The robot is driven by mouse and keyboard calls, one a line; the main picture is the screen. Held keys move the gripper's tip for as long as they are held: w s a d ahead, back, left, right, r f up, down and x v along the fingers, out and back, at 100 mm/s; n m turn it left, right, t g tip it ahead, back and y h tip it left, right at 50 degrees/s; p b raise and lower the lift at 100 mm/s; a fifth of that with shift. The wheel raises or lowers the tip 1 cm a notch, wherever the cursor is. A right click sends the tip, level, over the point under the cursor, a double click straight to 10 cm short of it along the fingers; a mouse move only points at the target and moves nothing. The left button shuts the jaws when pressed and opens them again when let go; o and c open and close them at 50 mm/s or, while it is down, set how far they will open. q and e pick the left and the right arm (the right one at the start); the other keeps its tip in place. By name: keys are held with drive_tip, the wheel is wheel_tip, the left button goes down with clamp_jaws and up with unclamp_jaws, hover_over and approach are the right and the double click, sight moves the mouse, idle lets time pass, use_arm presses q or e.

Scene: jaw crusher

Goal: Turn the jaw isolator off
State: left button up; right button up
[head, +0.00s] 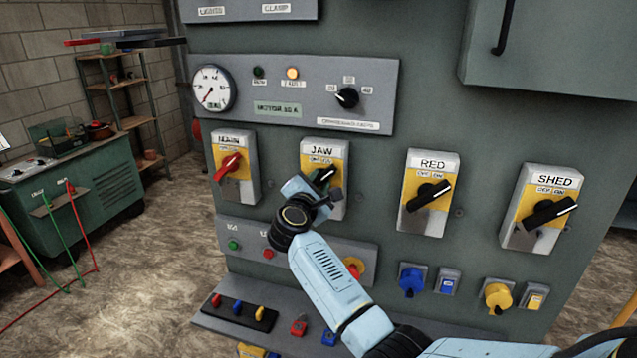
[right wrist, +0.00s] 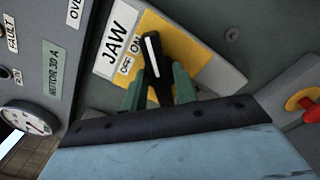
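The jaw isolator (head: 311,150) is a grey and yellow box labelled JAW on the green panel. Its black handle (right wrist: 153,62) has a white line that points up and to the right relative to the label, toward the ON side. My right gripper (head: 324,180) is at this handle. The lower part of the handle is hidden by the gripper. My left gripper is not in view.
The MAIN isolator (head: 231,168) with a red handle is at left. The RED (head: 428,193) and SHED (head: 540,208) isolators are at right, their handles also slanting up-right. A red and yellow button (right wrist: 309,108) sits below the jaw isolator. A gauge (head: 211,88) is above left.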

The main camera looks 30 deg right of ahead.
clamp_jaws()
